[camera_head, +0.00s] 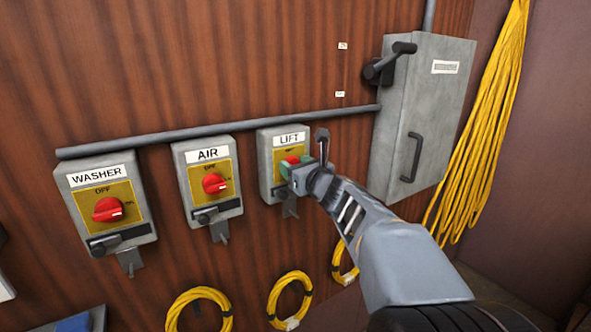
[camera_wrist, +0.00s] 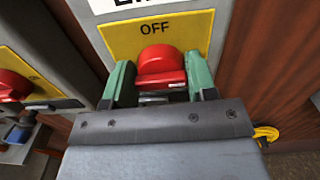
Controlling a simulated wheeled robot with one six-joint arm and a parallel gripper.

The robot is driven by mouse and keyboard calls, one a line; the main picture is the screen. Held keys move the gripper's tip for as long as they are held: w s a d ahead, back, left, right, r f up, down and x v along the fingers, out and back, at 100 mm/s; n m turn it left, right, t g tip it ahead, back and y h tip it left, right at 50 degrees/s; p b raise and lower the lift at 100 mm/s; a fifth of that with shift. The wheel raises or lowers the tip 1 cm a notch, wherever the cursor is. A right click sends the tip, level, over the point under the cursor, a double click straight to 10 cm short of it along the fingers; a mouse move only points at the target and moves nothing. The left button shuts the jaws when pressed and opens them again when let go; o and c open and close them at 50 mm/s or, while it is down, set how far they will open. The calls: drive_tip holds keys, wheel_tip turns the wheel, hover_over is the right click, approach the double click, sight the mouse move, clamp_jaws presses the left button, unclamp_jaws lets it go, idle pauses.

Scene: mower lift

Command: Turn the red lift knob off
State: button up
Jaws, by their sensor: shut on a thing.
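The red lift knob (camera_wrist: 161,68) sits on the yellow plate of the LIFT box (camera_head: 267,180). In the wrist view the word OFF is printed just above the knob. My gripper (camera_wrist: 157,84) has its two green fingers on either side of the knob, shut on it. In the head view my gripper (camera_head: 291,168) covers most of the knob, so only a bit of red shows. The white mark that would show the knob's setting is hidden in both views.
The AIR box (camera_head: 184,180) with its red knob (camera_head: 214,183) is close to the left. The WASHER box (camera_head: 72,205) is farther left. A grey cabinet (camera_head: 437,90) with handles stands right of the gripper. Yellow cables (camera_head: 490,130) hang at the far right.

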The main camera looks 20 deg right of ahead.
drive_tip(key=n+b, duration=0.1)
drive_tip(key=b, duration=0.1)
drive_tip(key=n+b, duration=0.2)
drive_tip(key=shift+a+f, duration=0.1)
drive_tip(key=shift+f, duration=0.3)
drive_tip(key=n+b, duration=0.5)
drive_tip(key=b, duration=0.1)
drive_tip(key=shift+n+b, duration=0.3)
drive_tip(key=shift+b, duration=0.1)
drive_tip(key=n+b, duration=0.4)
drive_tip(key=shift+a, duration=0.1)
drive_tip(key=shift+n+b, duration=2)
drive_tip(key=shift+n, duration=0.4)
drive_tip(key=shift+r, duration=0.1)
drive_tip(key=o, duration=0.9)
drive_tip(key=shift+s, duration=0.1)
drive_tip(key=s+b, duration=0.1)
drive_tip(key=s, duration=0.3)
drive_tip(key=s+d+b, duration=0.1)
drive_tip(key=s, duration=0.4)
drive_tip(key=s+b, duration=0.1)
drive_tip(key=s, duration=0.3)
drive_tip(key=shift+s+d, duration=0.25)
drive_tip(key=shift+s, duration=0.05)
